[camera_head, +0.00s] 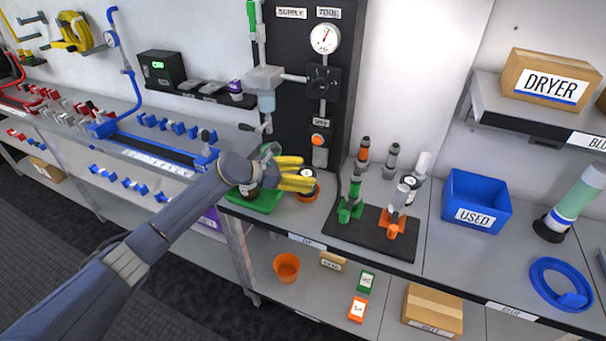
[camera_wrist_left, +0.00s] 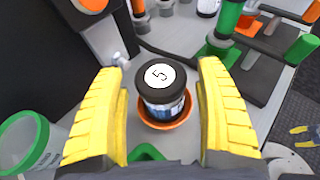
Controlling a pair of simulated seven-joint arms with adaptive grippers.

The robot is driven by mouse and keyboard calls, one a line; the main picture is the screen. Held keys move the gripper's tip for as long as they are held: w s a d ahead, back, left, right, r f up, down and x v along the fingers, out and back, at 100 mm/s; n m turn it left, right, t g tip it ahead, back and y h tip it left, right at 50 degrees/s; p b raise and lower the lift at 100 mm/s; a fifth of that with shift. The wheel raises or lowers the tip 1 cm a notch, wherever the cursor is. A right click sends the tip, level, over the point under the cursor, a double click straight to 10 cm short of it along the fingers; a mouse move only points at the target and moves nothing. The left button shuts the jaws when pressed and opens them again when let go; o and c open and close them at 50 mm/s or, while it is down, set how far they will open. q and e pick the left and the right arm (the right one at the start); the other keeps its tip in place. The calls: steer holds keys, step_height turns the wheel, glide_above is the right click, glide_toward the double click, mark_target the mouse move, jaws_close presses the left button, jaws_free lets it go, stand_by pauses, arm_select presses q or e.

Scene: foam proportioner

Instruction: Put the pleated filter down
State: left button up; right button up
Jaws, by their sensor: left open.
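The pleated filter, as far as I can tell, is the short cylinder (camera_wrist_left: 162,88) with a black cap marked 5 and a blue and white body. It stands upright in a small orange dish (camera_wrist_left: 166,124) in the left wrist view. In the head view the dish (camera_head: 307,196) is on the bench below the dark panel. My left gripper (camera_head: 312,177) is open, with its yellow fingers on either side of the filter and a visible gap to each. A small yellow, two-pronged shape (camera_wrist_left: 303,135) at the wrist view's right edge may be my right gripper.
A green tray (camera_head: 262,206) lies left of the dish. To the right, a black mat (camera_head: 355,236) carries a green and an orange fitting. A blue USED bin (camera_head: 477,200) stands farther right. The dark gauge panel (camera_head: 290,55) rises behind the dish. An orange cup (camera_head: 287,267) is below.

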arm_select(q)
steer(key=shift+r, duration=0.1)
steer(key=shift+r, duration=0.35)
steer(key=v, duration=1.2)
